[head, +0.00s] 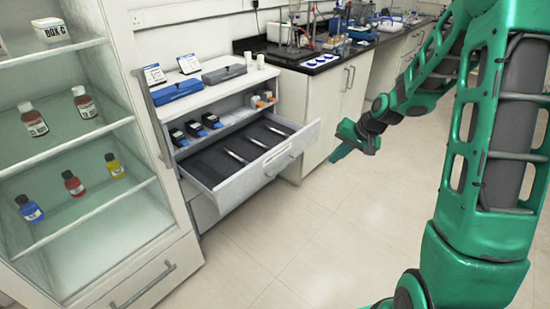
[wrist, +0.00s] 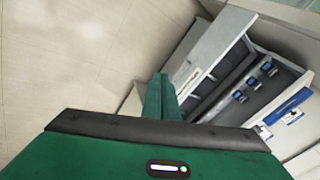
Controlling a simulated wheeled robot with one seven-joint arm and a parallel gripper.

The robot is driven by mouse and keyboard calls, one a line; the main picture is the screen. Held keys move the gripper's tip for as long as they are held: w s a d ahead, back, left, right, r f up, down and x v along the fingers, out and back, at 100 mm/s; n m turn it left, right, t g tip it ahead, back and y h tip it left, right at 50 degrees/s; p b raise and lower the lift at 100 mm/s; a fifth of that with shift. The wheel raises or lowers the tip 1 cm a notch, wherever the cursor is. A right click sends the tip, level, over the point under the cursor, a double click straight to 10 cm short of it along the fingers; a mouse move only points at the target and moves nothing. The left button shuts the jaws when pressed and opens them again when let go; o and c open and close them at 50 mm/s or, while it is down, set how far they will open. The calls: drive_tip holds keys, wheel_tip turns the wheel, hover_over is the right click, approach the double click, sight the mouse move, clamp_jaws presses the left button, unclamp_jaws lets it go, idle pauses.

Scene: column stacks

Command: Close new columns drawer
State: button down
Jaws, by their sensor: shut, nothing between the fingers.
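The new columns drawer (head: 246,191) is pulled out from the white cabinet, with several white columns lying in its dark lined compartments. In the wrist view the open drawer (wrist: 213,50) shows right of centre. My gripper (head: 335,158) is shut and empty, in the air to the right of the drawer front, apart from it in the head view. In the wrist view my gripper (wrist: 162,78) points toward the drawer's front side; the exact gap cannot be told.
A blue box (head: 177,91) and a grey box (head: 224,74) sit on the cabinet top. Several dark-and-blue items (head: 194,129) stand on the shelf above the drawer. A glass-shelved cabinet with bottles (head: 32,119) stands at left. The floor (head: 300,235) before the drawer is clear.

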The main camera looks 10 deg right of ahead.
drive_tip(key=w+a+f+m+t+y, duration=0.2)
drive_tip(key=w+a+f, duration=0.1)
drive_tip(key=w+f, duration=0.4)
drive_tip(key=w+a+f+m+t+y, duration=0.25)
drive_tip(key=w+a+f, duration=0.2)
drive_tip(key=w, duration=0.35)
approach(270, 156)
drive_tip(key=f+x, duration=0.1)
drive_tip(key=x, duration=0.3)
drive_tip(key=shift+w+a+h, duration=0.25)
drive_tip(key=shift+w+a, duration=0.25)
drive_tip(key=shift+w, duration=0.15)
